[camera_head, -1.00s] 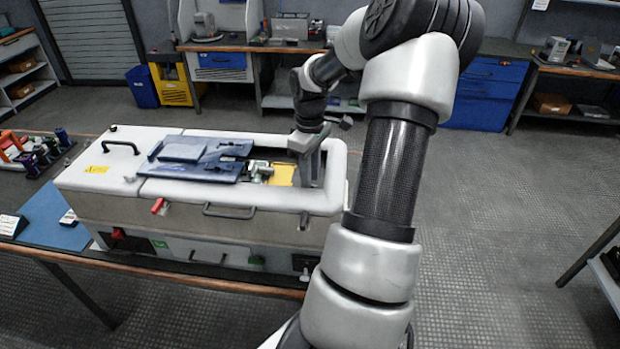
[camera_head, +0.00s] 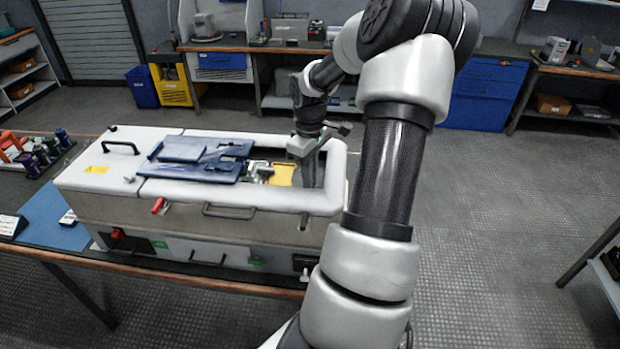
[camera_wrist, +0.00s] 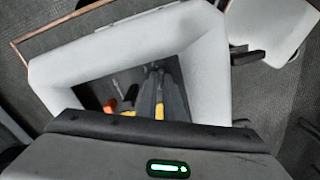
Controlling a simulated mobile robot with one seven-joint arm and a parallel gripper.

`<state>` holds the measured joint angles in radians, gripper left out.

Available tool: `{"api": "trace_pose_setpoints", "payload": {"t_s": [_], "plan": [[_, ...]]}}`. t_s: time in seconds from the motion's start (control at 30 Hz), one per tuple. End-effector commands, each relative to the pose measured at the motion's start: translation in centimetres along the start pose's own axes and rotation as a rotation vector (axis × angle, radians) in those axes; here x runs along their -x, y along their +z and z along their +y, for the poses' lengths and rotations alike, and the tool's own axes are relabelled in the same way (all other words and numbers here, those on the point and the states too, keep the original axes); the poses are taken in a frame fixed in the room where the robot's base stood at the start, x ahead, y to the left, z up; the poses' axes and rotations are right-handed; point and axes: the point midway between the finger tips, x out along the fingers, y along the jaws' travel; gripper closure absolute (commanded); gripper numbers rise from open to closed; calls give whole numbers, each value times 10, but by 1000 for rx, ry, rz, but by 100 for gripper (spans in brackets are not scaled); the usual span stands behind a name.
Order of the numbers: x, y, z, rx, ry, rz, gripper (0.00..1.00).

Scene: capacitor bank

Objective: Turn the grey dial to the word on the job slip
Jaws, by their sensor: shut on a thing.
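My gripper (camera_head: 311,174) points down through the right end of the opening in the white-topped cabinet (camera_head: 100,182). In the wrist view my gripper's dark fingers (camera_wrist: 160,88) are close together inside the opening. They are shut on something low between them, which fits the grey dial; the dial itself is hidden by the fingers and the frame. No readable dial words show.
A thick white rim (camera_wrist: 205,75) surrounds the opening close to my fingers. A blue panel (camera_head: 195,160) lies on the cabinet left of the opening. A yellow part (camera_head: 282,175) and small green parts sit inside. A red handle (camera_head: 157,205) is on the front.

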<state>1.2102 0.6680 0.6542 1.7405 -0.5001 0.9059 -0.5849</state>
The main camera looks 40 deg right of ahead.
Motion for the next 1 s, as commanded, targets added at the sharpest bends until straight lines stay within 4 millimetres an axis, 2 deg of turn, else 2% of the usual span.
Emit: {"api": "trace_pose_setpoints", "payload": {"t_s": [0.17, 0.7, 1.0], "plan": [[0, -1, 0, -91, 2, -1, 100], [0, -1, 1, -529, 3, 2, 100], [1, -1, 1, -688, 2, 3, 100]]}}
